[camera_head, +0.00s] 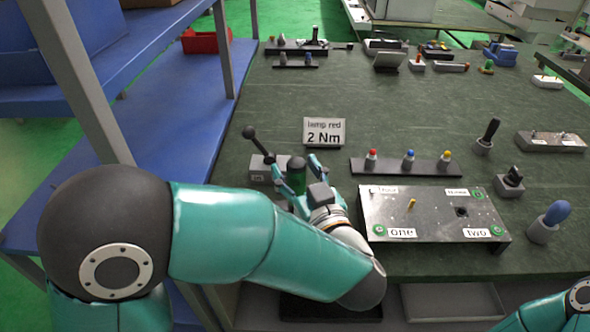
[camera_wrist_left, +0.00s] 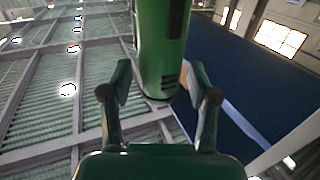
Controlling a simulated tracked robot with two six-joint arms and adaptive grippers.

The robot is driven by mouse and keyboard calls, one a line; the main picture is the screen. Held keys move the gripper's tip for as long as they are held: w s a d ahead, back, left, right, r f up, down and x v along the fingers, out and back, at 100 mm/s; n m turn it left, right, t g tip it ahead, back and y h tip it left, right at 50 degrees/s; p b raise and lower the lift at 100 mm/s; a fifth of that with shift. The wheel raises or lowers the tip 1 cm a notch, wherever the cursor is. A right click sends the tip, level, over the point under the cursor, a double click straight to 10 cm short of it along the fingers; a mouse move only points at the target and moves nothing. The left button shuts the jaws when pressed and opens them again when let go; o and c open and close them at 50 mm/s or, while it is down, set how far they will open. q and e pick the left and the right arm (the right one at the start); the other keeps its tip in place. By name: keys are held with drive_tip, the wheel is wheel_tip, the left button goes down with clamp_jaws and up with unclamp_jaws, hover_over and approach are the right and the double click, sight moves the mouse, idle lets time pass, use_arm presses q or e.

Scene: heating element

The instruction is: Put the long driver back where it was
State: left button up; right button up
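A green cylindrical tool with a dark top (camera_head: 297,164), which looks like the driver, stands about upright between the fingers of my left gripper (camera_head: 304,172). In the left wrist view its green body (camera_wrist_left: 162,45) fills the gap between the two finger pads of the gripper (camera_wrist_left: 157,92), which appear to press on its sides. The lower part of the tool in the head view is hidden behind the gripper and arm. A grey block (camera_head: 258,172) is just left of the gripper. My right gripper is out of view.
A black ball-ended rod (camera_head: 258,144) leans above the grey block. A "2 Nm" sign (camera_head: 324,132) stands behind the gripper. A rack (camera_head: 405,168) of coloured pieces and a metal plate (camera_head: 435,220) labelled one and two lie to the right. Several handled tools stand farther right.

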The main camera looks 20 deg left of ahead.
use_arm(q)
drive_tip(key=shift+r, duration=0.1)
drive_tip(key=v, duration=0.7)
drive_tip(key=shift+s+b, duration=0.15)
drive_tip(key=shift+b, duration=0.2)
drive_tip(key=shift+s+d, duration=0.1)
drive_tip(key=shift+d, duration=0.05)
